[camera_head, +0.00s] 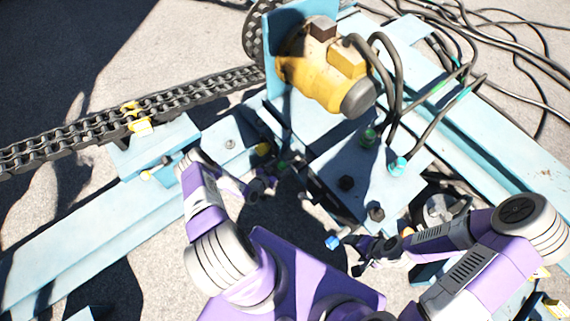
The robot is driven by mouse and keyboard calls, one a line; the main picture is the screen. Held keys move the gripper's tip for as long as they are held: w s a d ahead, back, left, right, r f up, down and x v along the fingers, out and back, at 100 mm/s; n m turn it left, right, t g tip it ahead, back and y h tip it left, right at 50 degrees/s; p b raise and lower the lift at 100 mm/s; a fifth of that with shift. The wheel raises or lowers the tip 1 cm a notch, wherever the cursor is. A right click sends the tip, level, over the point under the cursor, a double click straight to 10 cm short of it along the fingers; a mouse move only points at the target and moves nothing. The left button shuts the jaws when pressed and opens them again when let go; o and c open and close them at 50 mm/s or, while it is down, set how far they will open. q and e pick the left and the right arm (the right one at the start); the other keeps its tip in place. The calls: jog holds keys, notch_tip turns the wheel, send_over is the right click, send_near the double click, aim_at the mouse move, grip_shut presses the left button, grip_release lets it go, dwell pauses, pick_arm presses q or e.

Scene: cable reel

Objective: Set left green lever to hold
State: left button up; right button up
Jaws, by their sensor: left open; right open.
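A small green lever knob (283,166) shows in shadow beside the light-blue frame, near the middle of the head view. My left gripper (271,179) is open right by this knob; in the shadow I cannot tell whether they touch. The lever's shaft and its exact setting are too dark and small to make out. My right gripper (345,252) is open at the lower right of the frame, close to a small blue knob (332,242).
A yellow motor (320,70) with black cables stands on the light-blue frame (225,140). A yellow knob (263,149) is just left of the green one. A heavy chain (70,135) runs left. Green (368,138) and cyan (397,166) fittings sit on the right plate.

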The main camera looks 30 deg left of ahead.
aim_at(284, 163)
pick_arm(q)
jog(key=shift+b+x, duration=0.55)
jog(key=shift+x, duration=1.4)
grip_shut()
